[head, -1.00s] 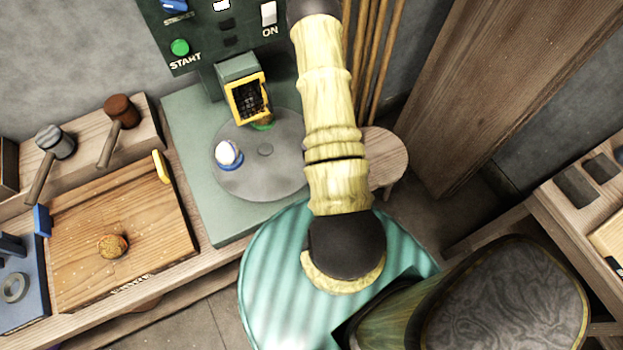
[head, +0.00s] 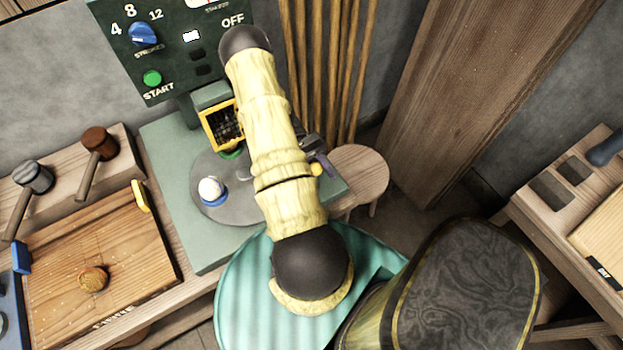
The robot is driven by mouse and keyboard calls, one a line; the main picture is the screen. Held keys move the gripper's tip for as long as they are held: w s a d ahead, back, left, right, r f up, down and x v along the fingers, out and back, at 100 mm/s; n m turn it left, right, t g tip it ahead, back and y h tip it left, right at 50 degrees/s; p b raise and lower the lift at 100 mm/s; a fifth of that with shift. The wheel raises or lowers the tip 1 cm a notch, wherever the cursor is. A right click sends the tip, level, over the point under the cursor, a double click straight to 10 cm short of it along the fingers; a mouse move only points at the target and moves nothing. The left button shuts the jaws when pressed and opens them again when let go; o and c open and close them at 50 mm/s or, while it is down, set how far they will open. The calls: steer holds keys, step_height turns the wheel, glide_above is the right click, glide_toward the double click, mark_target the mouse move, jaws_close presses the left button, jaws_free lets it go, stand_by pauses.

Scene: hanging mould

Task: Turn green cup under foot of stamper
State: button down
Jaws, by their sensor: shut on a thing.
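The green cup (head: 232,153) stands on the grey turntable (head: 225,214), directly below the yellow-framed stamper foot (head: 222,124). Only a green sliver of it shows, and my forearm passes close on its right. A blue cup (head: 214,198) with a white ball in it stands at the turntable's front left. My gripper (head: 316,164) shows only in part, at the right of my forearm near the turntable's right side. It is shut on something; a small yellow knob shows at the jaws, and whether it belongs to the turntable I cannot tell.
Behind is a green control panel (head: 178,55) with dial and START button. At left are a wooden board (head: 130,265) holding a round bun and a rack with two mallets (head: 98,146). A round stool (head: 358,172) and several poles (head: 340,60) stand right of the machine.

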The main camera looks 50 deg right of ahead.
steer(key=shift+w+d+r, duration=0.1)
steer(key=shift+w+d, duration=0.05)
stand_by(0.3)
steer(key=c, duration=1)
jaws_free()
steer(key=shift+c, duration=0.2)
step_height(320, 180, up, 10)
steer(key=shift+f, duration=0.1)
